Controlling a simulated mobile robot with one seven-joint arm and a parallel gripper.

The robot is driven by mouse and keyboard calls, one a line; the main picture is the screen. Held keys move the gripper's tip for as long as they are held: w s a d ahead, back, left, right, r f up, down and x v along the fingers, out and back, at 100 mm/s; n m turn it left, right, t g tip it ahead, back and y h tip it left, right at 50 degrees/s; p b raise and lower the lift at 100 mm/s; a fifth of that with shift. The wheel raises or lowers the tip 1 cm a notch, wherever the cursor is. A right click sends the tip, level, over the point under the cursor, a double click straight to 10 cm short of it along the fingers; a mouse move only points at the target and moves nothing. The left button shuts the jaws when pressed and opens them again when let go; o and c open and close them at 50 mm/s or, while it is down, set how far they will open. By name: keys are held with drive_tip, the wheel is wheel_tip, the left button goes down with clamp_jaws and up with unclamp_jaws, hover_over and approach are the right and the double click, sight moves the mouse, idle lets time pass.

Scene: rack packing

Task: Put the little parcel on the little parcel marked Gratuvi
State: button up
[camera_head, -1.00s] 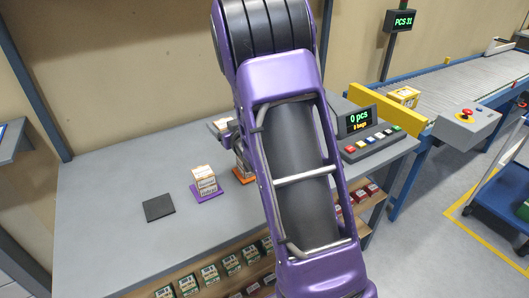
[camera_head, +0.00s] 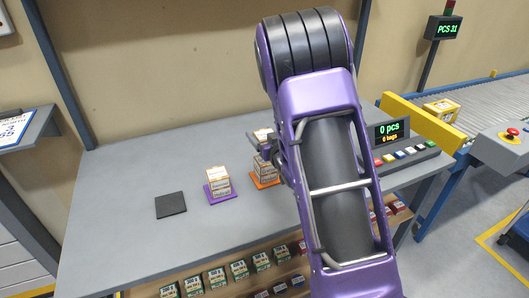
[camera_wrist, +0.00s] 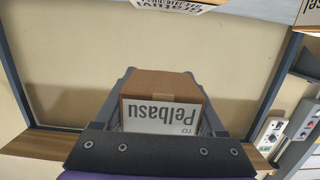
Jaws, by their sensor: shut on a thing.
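My gripper (camera_wrist: 162,105) is shut on a small brown parcel (camera_wrist: 165,84) with a white label reading "TO Pelbasu", upside down in the wrist view. In the head view the held parcel (camera_head: 262,134) shows beside my arm, just above the stack on the orange mat; any gap is hard to tell. A parcel with a label reading Gratuvi (camera_wrist: 172,5) is cut off at the top of the wrist view. In the head view, one parcel stack (camera_head: 218,181) stands on a purple mat (camera_head: 207,198) and another (camera_head: 264,170) on an orange mat (camera_head: 258,186). Their labels are too small to read there.
A bare black mat (camera_head: 171,205) lies on the grey table (camera_head: 120,190), left of the purple one. A display with buttons (camera_head: 392,133) stands at the right, by a yellow barrier and conveyor. Several boxes sit on a shelf below the front edge.

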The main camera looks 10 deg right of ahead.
drive_tip(key=shift+f+b, duration=0.3)
drive_tip(key=shift+f, duration=2.25)
drive_tip(key=shift+f, duration=0.1)
drive_tip(key=shift+f, duration=0.1)
drive_tip(key=o, duration=1.4)
drive_tip(key=shift+r, duration=0.3)
drive_tip(key=v, duration=1.2)
drive_tip(key=shift+f, duration=0.15)
